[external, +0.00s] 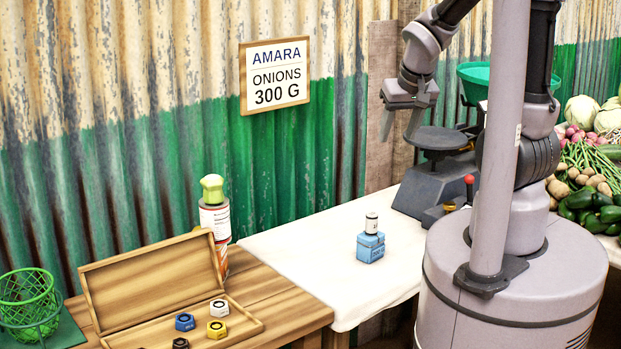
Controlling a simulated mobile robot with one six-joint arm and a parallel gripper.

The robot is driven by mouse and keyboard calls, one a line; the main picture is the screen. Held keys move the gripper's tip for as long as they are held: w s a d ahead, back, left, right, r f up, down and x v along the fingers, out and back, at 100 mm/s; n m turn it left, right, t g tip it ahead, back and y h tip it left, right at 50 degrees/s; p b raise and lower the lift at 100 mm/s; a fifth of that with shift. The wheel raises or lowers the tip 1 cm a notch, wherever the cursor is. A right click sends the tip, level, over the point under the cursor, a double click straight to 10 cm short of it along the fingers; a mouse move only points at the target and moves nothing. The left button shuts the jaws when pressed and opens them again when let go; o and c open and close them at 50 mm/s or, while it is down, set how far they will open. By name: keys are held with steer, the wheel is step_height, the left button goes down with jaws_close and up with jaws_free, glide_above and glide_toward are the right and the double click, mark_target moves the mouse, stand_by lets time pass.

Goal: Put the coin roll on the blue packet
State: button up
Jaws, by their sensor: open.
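The blue packet (370,250) stands on the white cloth of the table. A small white cylinder with a dark band, which looks like the coin roll (371,226), stands upright on top of the packet and touches it. My gripper (401,124) is raised in the air above and behind the packet in the picture, clear of both things. Its two fingers point down and are apart, with nothing between them. The exact distance from the gripper to the roll cannot be told from this view.
A grey balance scale (437,185) with a green pan (487,76) stands behind to the right. An open wooden box (152,285) with several coloured weights lies at the left, near a bottle (214,215) and green basket (28,300). The white cloth (310,245) around the packet is clear.

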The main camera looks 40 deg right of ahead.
steer(key=s+a+r+y+b, duration=0.2)
steer(key=s+a+r+y, duration=0.2)
steer(key=s+a, duration=0.7)
step_height(320, 180, up, 2)
steer(key=shift+s+r+t+b, duration=0.1)
steer(key=shift+s+t+b, duration=0.2)
steer(key=shift+t+b, duration=0.1)
